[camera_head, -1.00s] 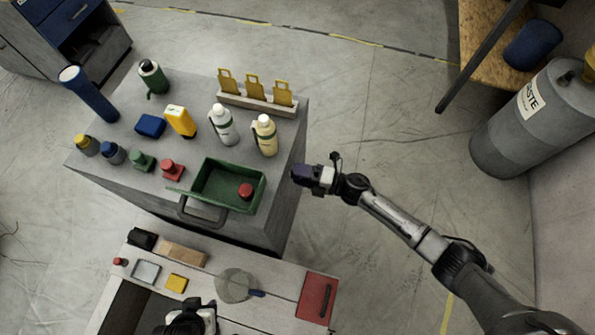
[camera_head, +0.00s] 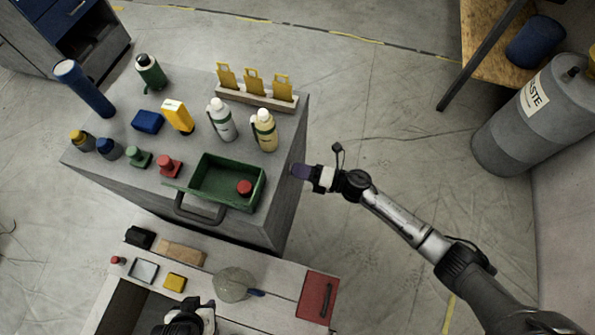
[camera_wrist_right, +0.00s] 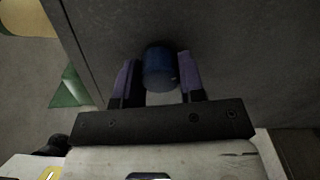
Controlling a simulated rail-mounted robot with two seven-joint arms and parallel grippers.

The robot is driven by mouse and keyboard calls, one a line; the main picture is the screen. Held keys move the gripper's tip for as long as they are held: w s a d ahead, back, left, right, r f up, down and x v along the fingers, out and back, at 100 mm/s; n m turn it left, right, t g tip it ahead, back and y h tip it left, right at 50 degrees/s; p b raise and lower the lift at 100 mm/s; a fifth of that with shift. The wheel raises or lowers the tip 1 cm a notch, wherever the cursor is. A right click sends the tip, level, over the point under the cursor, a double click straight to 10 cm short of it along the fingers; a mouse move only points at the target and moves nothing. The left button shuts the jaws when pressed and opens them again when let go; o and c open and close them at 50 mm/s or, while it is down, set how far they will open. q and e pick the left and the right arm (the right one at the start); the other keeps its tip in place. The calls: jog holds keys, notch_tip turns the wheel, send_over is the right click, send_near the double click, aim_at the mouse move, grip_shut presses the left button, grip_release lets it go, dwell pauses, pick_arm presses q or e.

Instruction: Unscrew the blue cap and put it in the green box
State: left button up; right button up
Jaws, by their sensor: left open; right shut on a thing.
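My right gripper (camera_head: 302,172) is beside the right edge of the grey cabinet, to the right of the green box and apart from it. In the right wrist view the gripper (camera_wrist_right: 160,80) is shut on a blue cap (camera_wrist_right: 161,70), a short dark blue cylinder between its purple fingers. The cap cannot be made out in the head view. The green box (camera_head: 214,172) lies on the cabinet's near right corner, with a red round cap (camera_head: 244,187) inside it. My left gripper (camera_head: 190,318) is low at the bottom edge, open; its fingertips are hard to make out.
White (camera_head: 221,120) and cream (camera_head: 264,130) bottles stand behind the box. Several small coloured pieces, including a blue-topped one (camera_head: 108,148), stand left of it. A nearer bench holds a glass bowl (camera_head: 232,284) and a red panel (camera_head: 317,297). Right of the cabinet is free floor.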

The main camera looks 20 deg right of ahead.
jog(key=n+b, duration=0.3)
jog(key=n, duration=0.1)
jog(key=n+b, duration=0.3)
jog(key=n, duration=0.2)
jog(key=n+b, duration=0.4)
jog(key=n, duration=0.1)
jog(key=shift+f, duration=0.4)
jog(key=shift+r+n+b, duration=0.3)
jog(key=shift+n+b, duration=0.15)
jog(key=shift+n, duration=0.55)
jog(key=shift+r, duration=0.1)
jog(key=o, duration=1.1)
jog(key=shift+c, duration=0.8)
